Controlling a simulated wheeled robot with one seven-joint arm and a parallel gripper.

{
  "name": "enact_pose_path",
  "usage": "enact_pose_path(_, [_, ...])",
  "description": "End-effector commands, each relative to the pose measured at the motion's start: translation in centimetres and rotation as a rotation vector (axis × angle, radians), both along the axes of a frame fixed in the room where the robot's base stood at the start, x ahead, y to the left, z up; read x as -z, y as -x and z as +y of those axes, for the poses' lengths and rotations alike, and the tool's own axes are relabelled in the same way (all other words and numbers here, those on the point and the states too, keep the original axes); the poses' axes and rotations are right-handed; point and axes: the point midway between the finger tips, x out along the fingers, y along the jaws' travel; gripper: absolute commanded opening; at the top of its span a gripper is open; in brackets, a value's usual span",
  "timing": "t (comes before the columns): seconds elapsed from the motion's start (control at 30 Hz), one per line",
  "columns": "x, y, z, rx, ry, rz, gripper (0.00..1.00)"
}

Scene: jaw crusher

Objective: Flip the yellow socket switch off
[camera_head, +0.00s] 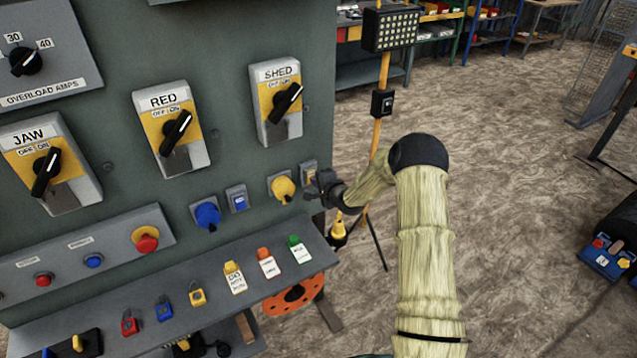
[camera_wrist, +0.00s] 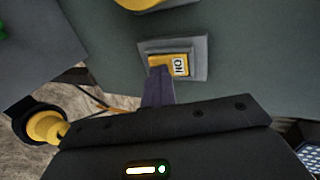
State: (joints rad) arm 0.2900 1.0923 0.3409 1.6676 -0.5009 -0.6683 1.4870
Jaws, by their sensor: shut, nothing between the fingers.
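The yellow socket (camera_head: 283,188) is on the green panel near its right edge, and part of it shows at the top of the wrist view (camera_wrist: 150,3). Its small yellow switch (camera_head: 309,172) in a grey housing sits just right of it. My gripper (camera_head: 314,190) is shut and empty at the switch's lower edge. Its fingertips (camera_wrist: 159,72) overlap one end of the switch in the wrist view; I cannot tell whether they touch.
A blue socket (camera_head: 207,215) and blue switch (camera_head: 238,199) are to the left. Rotary isolators, including SHED (camera_head: 279,103), are above. A sloping shelf (camera_head: 205,300) with tags and padlocks juts out below. A yellow lamp stand (camera_head: 384,75) stands behind.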

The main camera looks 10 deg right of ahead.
Motion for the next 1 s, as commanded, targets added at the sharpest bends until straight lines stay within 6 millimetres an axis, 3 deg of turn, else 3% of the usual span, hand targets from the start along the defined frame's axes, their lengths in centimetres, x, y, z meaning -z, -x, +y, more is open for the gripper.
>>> enact_pose_path(0.23, [-1.6,-0.2,0.0,0.001,-0.001,-0.011,0.00])
enact_pose_path(0.67, [-1.6,-0.1,0.0,0.001,-0.001,-0.006,0.00])
enact_pose_path(1.0, [-3.8,2.3,-0.7,-0.007,-0.002,-0.007,0.00])
